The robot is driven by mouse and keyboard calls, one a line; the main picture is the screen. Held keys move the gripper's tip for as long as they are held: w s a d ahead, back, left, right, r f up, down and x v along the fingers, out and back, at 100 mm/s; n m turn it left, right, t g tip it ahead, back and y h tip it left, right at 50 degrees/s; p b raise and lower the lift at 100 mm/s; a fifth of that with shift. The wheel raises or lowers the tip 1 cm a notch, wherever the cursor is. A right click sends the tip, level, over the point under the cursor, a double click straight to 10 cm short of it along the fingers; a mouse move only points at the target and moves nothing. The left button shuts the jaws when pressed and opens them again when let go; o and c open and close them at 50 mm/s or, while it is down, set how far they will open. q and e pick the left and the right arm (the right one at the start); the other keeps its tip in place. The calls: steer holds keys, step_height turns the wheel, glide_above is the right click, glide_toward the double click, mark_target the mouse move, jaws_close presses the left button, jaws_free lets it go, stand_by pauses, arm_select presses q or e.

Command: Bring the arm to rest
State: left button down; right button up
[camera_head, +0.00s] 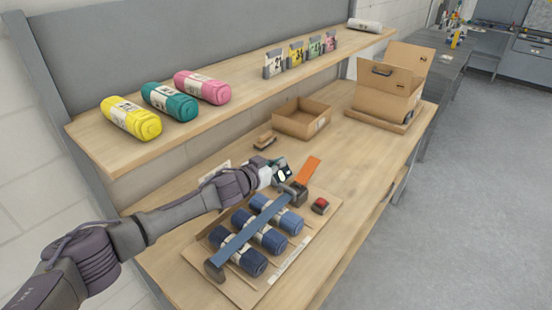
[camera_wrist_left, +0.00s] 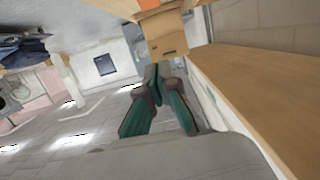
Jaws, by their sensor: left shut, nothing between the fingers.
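My left arm reaches in from the left over the workbench in the head view. My left gripper (camera_head: 283,174) is above the bench, just behind the blue bar and left of the orange flap. In the left wrist view its two green and grey fingers (camera_wrist_left: 153,76) meet at the tips, shut with nothing between them. My right gripper is not in either view.
Several dark blue rolls (camera_head: 265,237) lie under a blue bar (camera_head: 244,237) on a board, near an orange flap (camera_head: 308,170) and a red button (camera_head: 320,205). An open cardboard box (camera_head: 301,121) stands behind. A shelf (camera_head: 240,98) with coloured rolls overhangs the bench.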

arm_select(q)
steer(key=s+d+f+n+g+y, duration=0.15)
steer(key=s+f, duration=0.25)
steer(key=s, duration=0.5)
steer(key=s+d+f+n+y, duration=0.15)
steer(key=s+f, duration=0.25)
steer(key=s, duration=0.5)
steer(key=s+a+f+n+g+y, duration=0.1)
steer(key=s+a+f+g+y, duration=0.25)
steer(key=s+a, duration=1)
steer(key=s+a+f+n+g+y, duration=0.2)
steer(key=s+a+f+g+y, duration=0.15)
steer(key=s+a, duration=1)
steer(key=s+d+f+g+b, duration=0.1)
steer(key=s+d+f+b, duration=0.15)
steer(key=f, duration=1.25)
steer(key=s+d+f+g+b, duration=0.1)
steer(key=s+d+f+b, duration=0.15)
steer(key=f, duration=1.25)
steer(key=s+a+f+b, duration=0.2)
steer(key=s+f+b, duration=0.1)
steer(key=s+f, duration=0.5)
steer(key=s+a+f+b, duration=0.1)
steer(key=s+f+b, duration=0.2)
steer(key=s+f, duration=0.5)
step_height(320, 180, down, 6)
steer(key=shift+a+f+m+g+h, duration=0.2)
steer(key=shift+a+m+g+h, duration=0.1)
steer(key=shift+a+m+g, duration=0.1)
